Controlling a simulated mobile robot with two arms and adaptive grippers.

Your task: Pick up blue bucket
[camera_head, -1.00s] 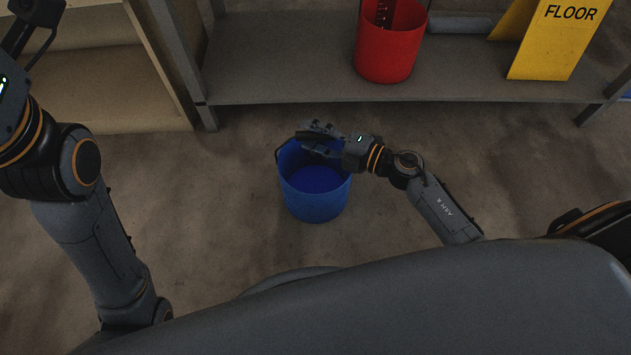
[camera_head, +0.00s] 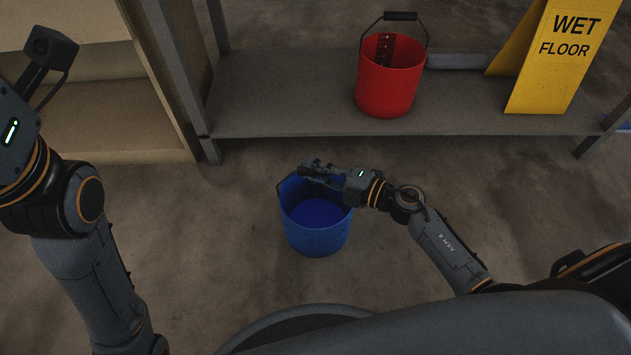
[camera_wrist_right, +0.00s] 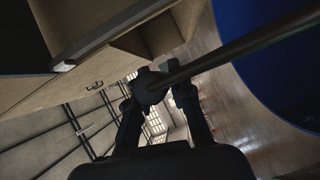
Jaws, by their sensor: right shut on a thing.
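The blue bucket (camera_head: 318,238) is upright on or just above the floor in front of the shelf; I cannot tell which. My right gripper (camera_head: 312,170) is over its rim at the back. In the right wrist view, the fingers (camera_wrist_right: 165,90) are shut on the bucket's dark handle bar (camera_wrist_right: 235,48), and part of the blue bucket (camera_wrist_right: 285,70) shows at upper right. The bucket looks empty inside. My left arm comes in at the left, but its fingers are out of the picture.
A red bucket (camera_head: 388,85) with a raised handle and a yellow wet floor sign (camera_head: 553,80) stand on the low grey shelf (camera_head: 290,110) behind. A wooden cabinet (camera_head: 100,120) is at the back left. The floor (camera_head: 220,225) around the blue bucket is clear.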

